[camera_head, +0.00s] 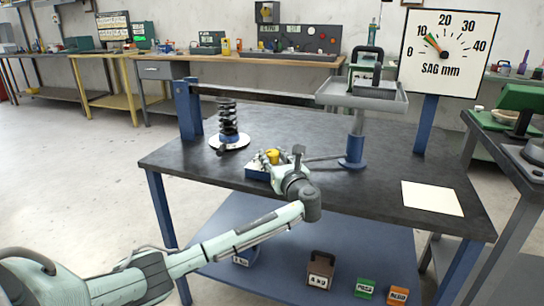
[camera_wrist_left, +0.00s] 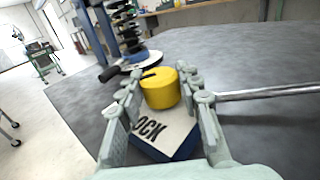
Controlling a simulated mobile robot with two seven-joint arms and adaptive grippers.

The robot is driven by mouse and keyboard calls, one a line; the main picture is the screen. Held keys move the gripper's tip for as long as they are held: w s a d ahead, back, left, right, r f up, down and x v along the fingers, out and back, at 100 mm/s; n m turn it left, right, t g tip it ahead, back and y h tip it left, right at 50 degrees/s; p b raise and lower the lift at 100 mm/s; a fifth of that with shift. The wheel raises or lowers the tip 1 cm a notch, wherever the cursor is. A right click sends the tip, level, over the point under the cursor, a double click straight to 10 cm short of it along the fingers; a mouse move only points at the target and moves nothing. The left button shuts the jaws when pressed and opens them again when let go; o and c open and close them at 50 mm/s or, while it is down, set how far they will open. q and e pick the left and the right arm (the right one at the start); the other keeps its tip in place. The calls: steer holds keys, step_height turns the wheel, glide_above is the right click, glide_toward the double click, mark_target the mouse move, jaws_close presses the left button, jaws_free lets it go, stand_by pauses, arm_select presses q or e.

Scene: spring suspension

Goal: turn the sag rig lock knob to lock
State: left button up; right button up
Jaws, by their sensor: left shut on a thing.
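The yellow lock knob (camera_head: 273,156) sits on a small blue box (camera_head: 257,174) at the table's front middle. My left gripper (camera_head: 271,161) reaches it from the front and is shut on it. In the left wrist view the knob (camera_wrist_left: 160,90) stands between the two fingers (camera_wrist_left: 161,93), with a dark mark on its top left. A white plate (camera_wrist_left: 165,127) in front of it shows the letters "OCK"; the rest of the word is hidden by a finger. My right gripper is not in view.
A black spring (camera_head: 228,118) stands on a white disc left of the box. A metal rod runs from the box toward the post. White paper (camera_head: 432,198) lies at the right.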

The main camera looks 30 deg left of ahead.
arm_select(q)
steer(key=n+g+y, duration=0.2)
steer(key=n+g, duration=0.1)
steer(key=g, duration=0.1)
steer(key=shift+w+d, duration=0.1)
steer(key=shift+d, duration=0.05)
steer(key=shift+n+g+y, duration=0.4)
steer(key=shift+g, duration=0.2)
steer(key=n+g+b, duration=0.3)
steer(key=g, duration=0.2)
steer(key=shift+n+g+y, duration=0.3)
steer(key=shift+y, duration=0.1)
steer(key=shift+n+g, duration=0.3)
steer(key=shift+g, duration=0.2)
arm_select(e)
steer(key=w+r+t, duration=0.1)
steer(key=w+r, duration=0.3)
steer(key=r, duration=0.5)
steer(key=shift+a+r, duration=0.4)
arm_select(q)
steer(key=o, duration=1.2)
steer(key=shift+c, duration=0.2)
